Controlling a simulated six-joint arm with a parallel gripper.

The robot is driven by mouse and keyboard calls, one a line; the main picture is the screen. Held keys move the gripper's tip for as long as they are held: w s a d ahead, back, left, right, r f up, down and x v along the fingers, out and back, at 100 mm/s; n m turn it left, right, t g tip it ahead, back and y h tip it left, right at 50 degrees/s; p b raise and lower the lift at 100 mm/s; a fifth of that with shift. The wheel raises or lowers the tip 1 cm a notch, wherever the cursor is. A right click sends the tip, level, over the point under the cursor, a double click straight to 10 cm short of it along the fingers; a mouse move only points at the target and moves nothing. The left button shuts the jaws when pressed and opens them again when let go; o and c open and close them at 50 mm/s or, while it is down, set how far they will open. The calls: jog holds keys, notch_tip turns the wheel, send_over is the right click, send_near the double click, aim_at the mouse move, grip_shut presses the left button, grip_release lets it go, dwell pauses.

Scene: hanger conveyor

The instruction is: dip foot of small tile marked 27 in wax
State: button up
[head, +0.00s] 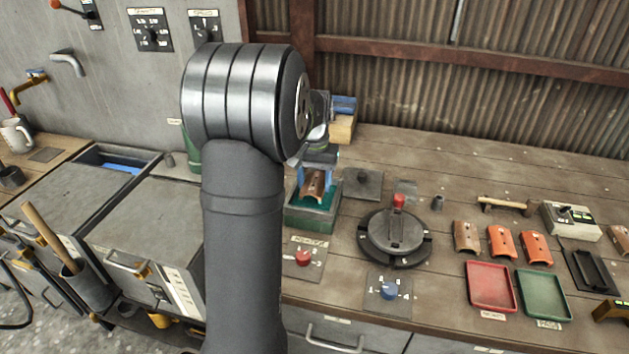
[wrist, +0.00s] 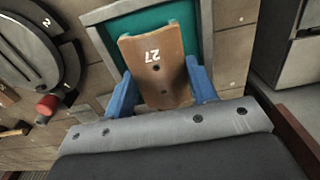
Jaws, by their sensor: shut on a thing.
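My gripper (head: 315,180) has blue fingers and is shut on the small brown tile (head: 313,186), one finger on each side. In the wrist view the tile (wrist: 154,66) shows the white number 27 and two dark holes. In the head view the tile is inside the outline of the tray (head: 310,219), above or at the green wax (head: 328,193). I cannot tell whether its foot touches the wax.
A round dark turntable (head: 395,250) with a red knob stands right of the tray. A grey lid (head: 363,184) lies behind. Several tiles (head: 501,242), a red tray (head: 490,287) and a green tray (head: 542,295) are farther right. Red (head: 303,258) and blue (head: 389,290) button plates sit in front.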

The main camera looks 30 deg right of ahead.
dwell(0.5)
jog(key=shift+r, duration=2.5)
